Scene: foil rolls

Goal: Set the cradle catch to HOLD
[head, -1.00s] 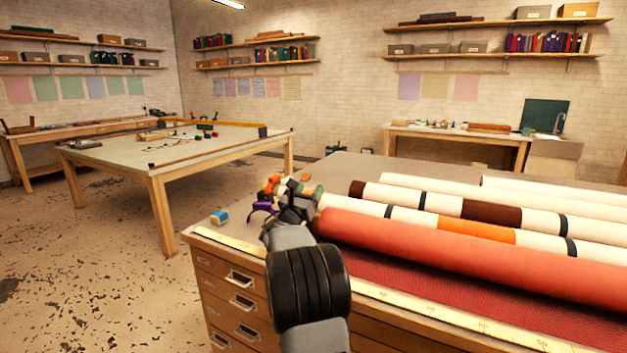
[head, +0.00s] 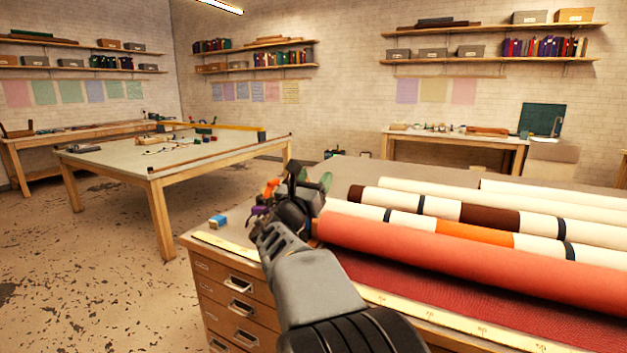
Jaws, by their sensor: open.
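My gripper (head: 293,190) is at the left ends of the rolls, over the drawer cabinet's top. It is open, seen from behind, and its fingertips are partly hidden by its own dark body. A large red roll (head: 450,255) lies nearest, with white banded rolls (head: 480,215) behind it. Small orange (head: 272,187), purple (head: 259,210) and green (head: 326,181) parts show around the gripper. I cannot make out the cradle catch or any HOLD marking; my gripper and arm cover part of this area.
A small blue and yellow block (head: 217,221) lies left of my gripper on the cabinet top. A yellow ruler strip (head: 226,243) runs along the cabinet's front edge. A worktable (head: 120,158) stands to the left, with clear floor (head: 100,240) in front.

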